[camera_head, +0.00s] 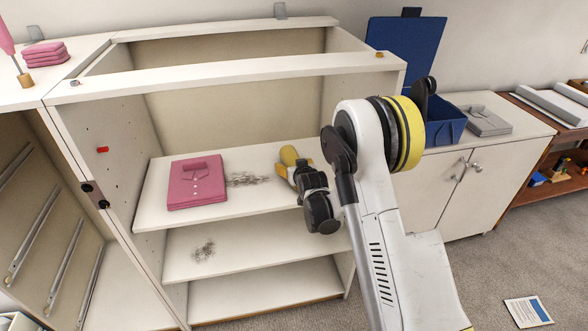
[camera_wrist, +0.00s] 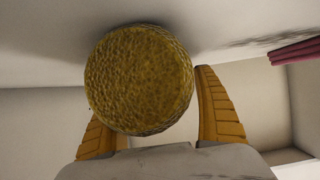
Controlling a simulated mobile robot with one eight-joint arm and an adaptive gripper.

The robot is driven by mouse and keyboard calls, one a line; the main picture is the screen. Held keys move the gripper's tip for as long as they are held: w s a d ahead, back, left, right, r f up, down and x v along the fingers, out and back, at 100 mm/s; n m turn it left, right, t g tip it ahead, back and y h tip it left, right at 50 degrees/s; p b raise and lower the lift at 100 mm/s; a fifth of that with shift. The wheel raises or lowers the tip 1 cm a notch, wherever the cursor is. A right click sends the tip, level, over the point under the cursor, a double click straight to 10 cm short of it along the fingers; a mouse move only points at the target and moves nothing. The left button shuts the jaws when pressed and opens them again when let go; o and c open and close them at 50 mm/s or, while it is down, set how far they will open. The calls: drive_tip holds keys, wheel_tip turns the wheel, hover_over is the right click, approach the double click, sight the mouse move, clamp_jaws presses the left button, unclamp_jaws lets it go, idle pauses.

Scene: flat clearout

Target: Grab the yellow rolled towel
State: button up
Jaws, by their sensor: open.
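The yellow rolled towel (camera_wrist: 140,80) shows end-on in the wrist view as a round, textured face. It lies between the two orange fingers of my gripper (camera_wrist: 165,105). The right finger stands slightly apart from it; I cannot tell whether the left finger touches it. In the head view the yellow towel (camera_head: 289,156) lies on the upper shelf, at its right part. My gripper (camera_head: 300,172) reaches to its near end, and the gripper and wrist hide part of it.
A folded pink shirt (camera_head: 197,182) lies on the same shelf (camera_head: 160,215), left of the towel. A dark smudge (camera_head: 247,180) is between them. The cabinet's top front rail (camera_head: 230,75) runs above the shelf. A blue box (camera_head: 444,122) stands on the right cabinet.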

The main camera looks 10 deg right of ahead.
drive_tip(key=c, duration=1.4)
drive_tip(key=shift+r, duration=0.1)
